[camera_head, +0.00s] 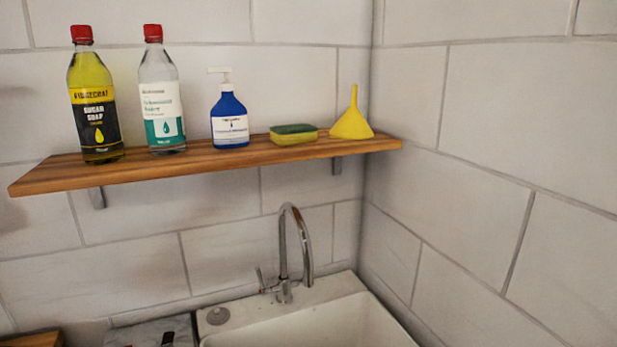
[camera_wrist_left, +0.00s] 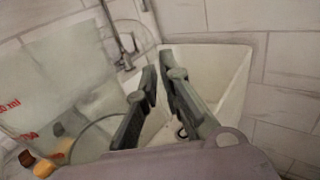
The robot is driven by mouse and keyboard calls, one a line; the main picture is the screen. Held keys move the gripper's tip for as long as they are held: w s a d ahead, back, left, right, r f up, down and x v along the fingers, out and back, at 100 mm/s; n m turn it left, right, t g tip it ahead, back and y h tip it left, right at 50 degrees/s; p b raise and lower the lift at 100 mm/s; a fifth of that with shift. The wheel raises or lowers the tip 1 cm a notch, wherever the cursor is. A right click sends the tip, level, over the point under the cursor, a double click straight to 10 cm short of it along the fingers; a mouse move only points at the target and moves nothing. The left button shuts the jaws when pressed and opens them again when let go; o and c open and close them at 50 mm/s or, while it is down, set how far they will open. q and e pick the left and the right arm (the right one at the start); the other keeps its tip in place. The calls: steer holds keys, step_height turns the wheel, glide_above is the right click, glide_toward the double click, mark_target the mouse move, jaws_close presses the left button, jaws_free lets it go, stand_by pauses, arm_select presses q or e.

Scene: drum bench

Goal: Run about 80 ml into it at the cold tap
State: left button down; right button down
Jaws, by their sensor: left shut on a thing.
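A clear measuring jug (camera_wrist_left: 65,80) with red volume marks fills the left of the left wrist view. My left gripper (camera_wrist_left: 163,76) is shut on the jug, its grey fingers close together over the sink; the gripped part is mostly hidden by the fingers. The water level in the jug cannot be made out. The chrome tap (camera_head: 284,250) rises at the back of the white sink (camera_head: 310,325), with a small lever at its left side. The tap (camera_wrist_left: 122,55) also shows beyond the jug in the wrist view. Neither gripper shows in the head view.
A wooden shelf (camera_head: 200,163) above the tap holds a yellow soap bottle (camera_head: 93,105), a clear bottle (camera_head: 160,100), a blue pump bottle (camera_head: 229,120), a sponge (camera_head: 294,134) and a yellow funnel (camera_head: 352,118). A tiled side wall (camera_head: 480,180) bounds the sink at right.

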arm_select(q)
steer(key=s+a+n+t+y, duration=0.1)
steer(key=a+n+t+y, duration=0.1)
steer(key=a+n+y, duration=0.3)
steer(key=a+y, duration=0.1)
steer(key=y, duration=0.2)
steer(key=shift+s+a+f+n, duration=0.2)
steer(key=shift+s+f+n, duration=0.05)
steer(key=shift+n, duration=0.05)
